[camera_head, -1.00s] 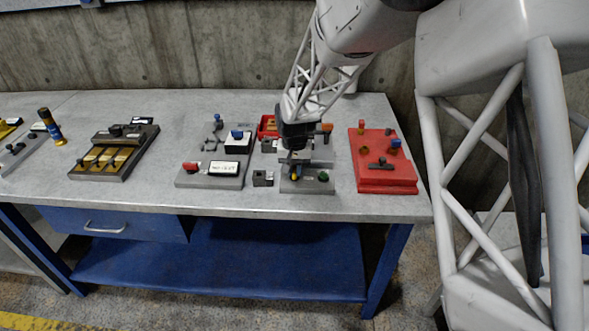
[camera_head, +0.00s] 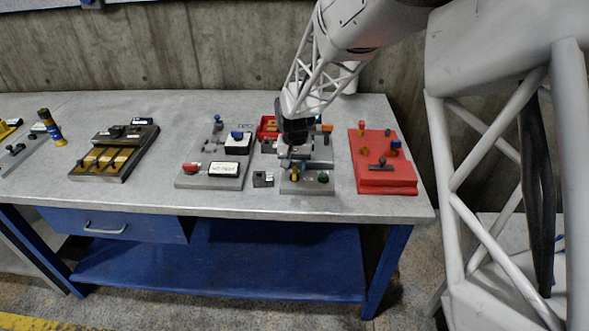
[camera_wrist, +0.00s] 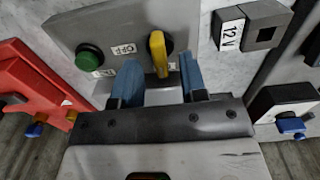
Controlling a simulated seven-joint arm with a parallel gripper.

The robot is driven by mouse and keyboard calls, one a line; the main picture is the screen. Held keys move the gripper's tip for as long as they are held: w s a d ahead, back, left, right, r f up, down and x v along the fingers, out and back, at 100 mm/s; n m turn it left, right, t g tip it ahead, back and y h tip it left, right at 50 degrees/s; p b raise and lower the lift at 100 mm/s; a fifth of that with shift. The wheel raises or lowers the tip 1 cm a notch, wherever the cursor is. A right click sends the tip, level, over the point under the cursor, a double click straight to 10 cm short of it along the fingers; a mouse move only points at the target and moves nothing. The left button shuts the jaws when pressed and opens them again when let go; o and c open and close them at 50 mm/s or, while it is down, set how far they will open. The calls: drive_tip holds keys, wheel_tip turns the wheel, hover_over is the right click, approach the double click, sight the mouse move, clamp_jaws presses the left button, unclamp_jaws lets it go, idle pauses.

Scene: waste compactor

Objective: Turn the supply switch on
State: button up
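The supply switch is a yellow handle (camera_wrist: 158,52) on a dark round base, mounted on a grey panel (camera_wrist: 75,28). An "OFF" label (camera_wrist: 124,48) is beside it; another label is partly hidden behind a finger. In the head view the yellow handle (camera_head: 294,174) is at the panel's front left. My gripper (camera_wrist: 160,62) is open, with one blue finger on each side of the handle's near end in the wrist view. A gap shows on both sides. In the head view my gripper (camera_head: 297,162) is just behind and above the handle.
A green button (camera_wrist: 89,57) is on the same panel. A small grey block labelled "12 V" (camera_wrist: 229,30) stands close by. A red board with knobs (camera_head: 372,180) is to the right, and a grey board with a white display (camera_head: 195,181) to the left.

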sight(295, 170)
drive_tip(key=shift+r, duration=2.95)
drive_tip(key=shift+r, duration=0.1)
drive_tip(key=shift+s+d+r, duration=0.15)
drive_tip(key=shift+s+d, duration=0.05)
drive_tip(key=shift+d, duration=0.05)
drive_tip(key=s+d+r+t, duration=0.1)
drive_tip(key=s+d+r, duration=0.45)
drive_tip(key=s, duration=0.35)
drive_tip(key=s+d+r, duration=0.4)
drive_tip(key=s+d, duration=0.3)
drive_tip(key=s, duration=0.2)
drive_tip(key=s+d+r+t, duration=0.1)
drive_tip(key=s+d+r, duration=0.45)
drive_tip(key=s, duration=0.25)
drive_tip(key=s+d+f, duration=0.1)
drive_tip(key=s+d, duration=0.3)
drive_tip(key=s, duration=0.8)
drive_tip(key=shift+f+t, duration=0.3)
drive_tip(key=shift+f, duration=0.1)
drive_tip(key=shift+w, duration=0.1)
